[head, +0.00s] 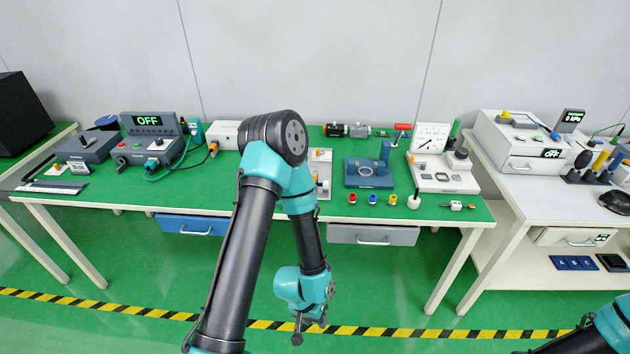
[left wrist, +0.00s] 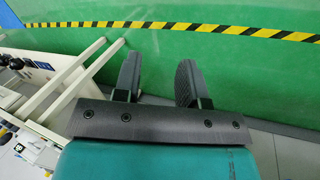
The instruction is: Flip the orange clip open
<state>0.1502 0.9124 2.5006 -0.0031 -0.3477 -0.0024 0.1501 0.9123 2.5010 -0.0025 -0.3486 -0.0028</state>
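I cannot pick out the orange clip for sure. A small orange part (head: 213,147) shows beside the white box at the table's back left, and its shape is too small to tell. A pale fixture plate (head: 321,158) stands behind my left arm and is partly hidden by it. My left gripper (head: 308,329) hangs low in front of the green table, over the floor, away from everything on the table. In the left wrist view its two fingers (left wrist: 158,85) are apart with nothing between them. My right arm enters at the lower right; its gripper is out of the picture.
The green table (head: 110,201) carries an instrument reading OFF (head: 150,122), a blue fixture (head: 368,172), a white gauge station (head: 440,178) and several small coloured pegs. A white bench (head: 540,190) stands to the right. Open floor lies in front.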

